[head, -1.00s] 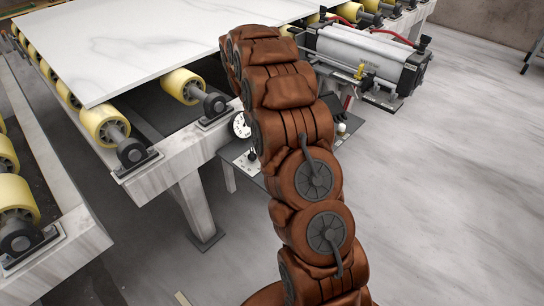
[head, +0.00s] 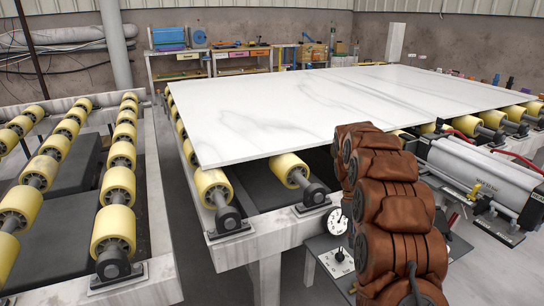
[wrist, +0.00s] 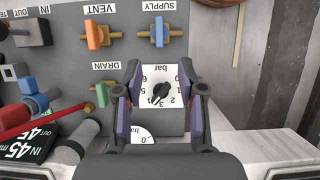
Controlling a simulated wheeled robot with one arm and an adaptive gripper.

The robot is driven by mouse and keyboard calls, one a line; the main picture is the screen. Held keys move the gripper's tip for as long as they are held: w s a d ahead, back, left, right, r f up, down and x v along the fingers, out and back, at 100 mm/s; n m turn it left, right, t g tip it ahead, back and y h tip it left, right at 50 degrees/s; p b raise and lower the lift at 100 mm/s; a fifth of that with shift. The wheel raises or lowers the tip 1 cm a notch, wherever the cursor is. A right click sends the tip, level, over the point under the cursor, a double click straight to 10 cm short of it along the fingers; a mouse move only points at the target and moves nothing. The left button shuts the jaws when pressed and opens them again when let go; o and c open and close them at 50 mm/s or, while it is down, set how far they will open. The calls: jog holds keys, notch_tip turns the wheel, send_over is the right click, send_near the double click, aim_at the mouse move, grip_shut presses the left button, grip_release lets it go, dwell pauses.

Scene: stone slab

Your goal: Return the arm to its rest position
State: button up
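My arm, brown and jointed, rises at the lower right of the head view, and its end is hidden there behind its own links. In the wrist view my gripper (wrist: 160,90) has its two dark fingers spread apart with nothing between them. Behind the gap is a grey panel with a white dial (wrist: 160,74) marked "bar" and a black knob at its middle. I cannot tell how far the fingertips are from the panel.
A white marble slab (head: 330,105) lies on a roller table (head: 250,240). A second roller conveyor (head: 160,272) stands at left. A grey cylinder unit (head: 480,170) is right of my arm.

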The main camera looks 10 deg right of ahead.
jog(key=s+a+r+m, duration=0.1)
jog(key=s+a+r, duration=0.3)
jog(key=s+a, duration=0.3)
jog(key=s+a+r, duration=0.4)
jog(key=s+a, duration=0.1)
jog(key=s, duration=0.3)
jog(key=s+a+f+m+t+y, duration=0.1)
jog(key=s+a, duration=0.3)
jog(key=s, duration=0.6)
jog(key=s+a+m, duration=0.1)
jog(key=s+a, duration=0.2)
jog(key=s, duration=0.8)
notch_tip(320, 180, up, 19)
jog(key=t+p, duration=0.1)
jog(key=p, duration=1.6)
jog(key=shift+w+a+t+p, duration=0.25)
jog(key=shift+w+t+p, duration=0.05)
jog(key=shift+f, duration=0.1)
